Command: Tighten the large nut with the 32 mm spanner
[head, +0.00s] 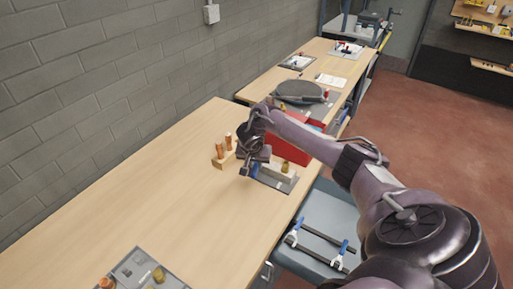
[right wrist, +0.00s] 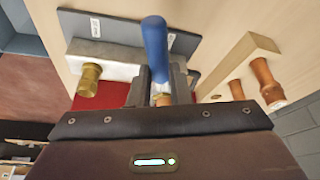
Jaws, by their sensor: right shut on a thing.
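My right gripper (head: 250,172) is over the wooden bench, beside a white block (head: 279,173). In the right wrist view its jaws (right wrist: 163,88) are shut around a tool with a blue handle (right wrist: 154,45), which stands out between them. The jaws hide the tool's other end, and I cannot read its size. A brass fitting (right wrist: 90,78) sticks out of the white block, which also shows in the wrist view (right wrist: 110,66). The brass fitting shows in the head view too (head: 286,167), apart from the gripper. I cannot tell which part is the large nut. My left gripper is not in view.
A wooden block with copper-coloured pieces (head: 222,157) stands just left of the gripper. A red box (head: 288,150) is behind it. Two blue-handled black tools (head: 320,240) lie on a grey-blue surface at right. A grey plate (head: 140,275) lies at front left. Bare bench lies between.

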